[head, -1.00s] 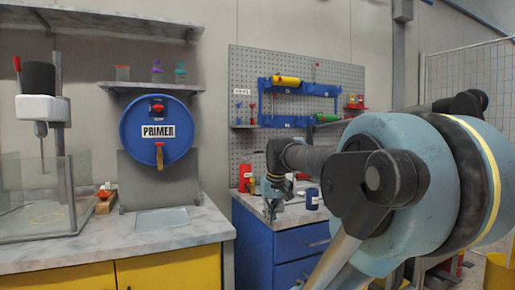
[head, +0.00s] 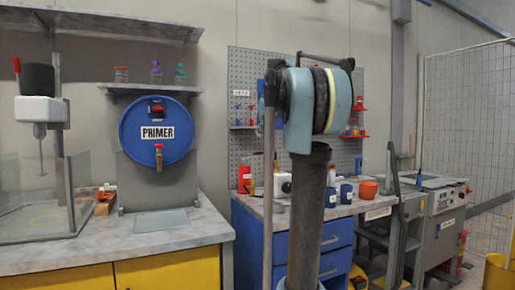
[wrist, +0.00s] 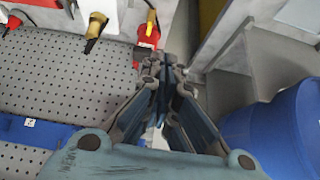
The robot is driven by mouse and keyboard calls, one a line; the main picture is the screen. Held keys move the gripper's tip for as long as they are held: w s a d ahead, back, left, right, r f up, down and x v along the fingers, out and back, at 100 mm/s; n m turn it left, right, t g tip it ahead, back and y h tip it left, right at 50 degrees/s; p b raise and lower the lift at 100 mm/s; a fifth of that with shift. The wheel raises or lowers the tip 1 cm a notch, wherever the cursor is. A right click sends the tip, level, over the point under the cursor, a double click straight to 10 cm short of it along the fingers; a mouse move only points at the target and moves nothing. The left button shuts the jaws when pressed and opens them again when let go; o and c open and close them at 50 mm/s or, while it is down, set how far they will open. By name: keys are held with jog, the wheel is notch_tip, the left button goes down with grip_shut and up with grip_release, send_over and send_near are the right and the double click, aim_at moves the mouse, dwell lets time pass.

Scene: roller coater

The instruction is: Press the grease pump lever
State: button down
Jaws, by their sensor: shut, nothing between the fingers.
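My gripper (wrist: 165,62) shows in the wrist view with its fingertips together and nothing between them. In the head view my raised arm links cross the middle, and I cannot make out the gripper there. I cannot surely pick out the grease pump or its lever in either view. A red item (wrist: 148,35) shows just beyond the fingertips in the wrist view; its kind and its distance are unclear. On the blue-drawer bench (head: 330,225) a red bottle (head: 244,178) stands left of my arm. My arm hides part of that bench.
The pegboard (head: 243,100) is partly behind my arm; it also fills the left of the wrist view (wrist: 60,85). A blue PRIMER drum (head: 157,150) sits left. A blue rounded body (wrist: 280,135) is at the wrist view's right. An orange pot (head: 368,191) stands on the bench.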

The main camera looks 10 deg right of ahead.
jog(key=w+d+r, duration=0.1)
jog(key=w+r, duration=0.4)
jog(key=shift+w+d+r+t, duration=0.2)
jog(key=shift+w+r+t, duration=0.15)
jog(key=shift+w+t, duration=0.05)
jog(key=x, duration=0.9)
jog(key=shift+w+a+f, duration=0.15)
jog(key=shift+w+f, duration=0.05)
jog(key=shift+f, duration=0.05)
notch_tip(320, 180, down, 3)
jog(key=shift+s+f, duration=0.1)
jog(key=shift+s, duration=0.05)
jog(key=shift+s+f, duration=0.1)
jog(key=shift+f, duration=0.5)
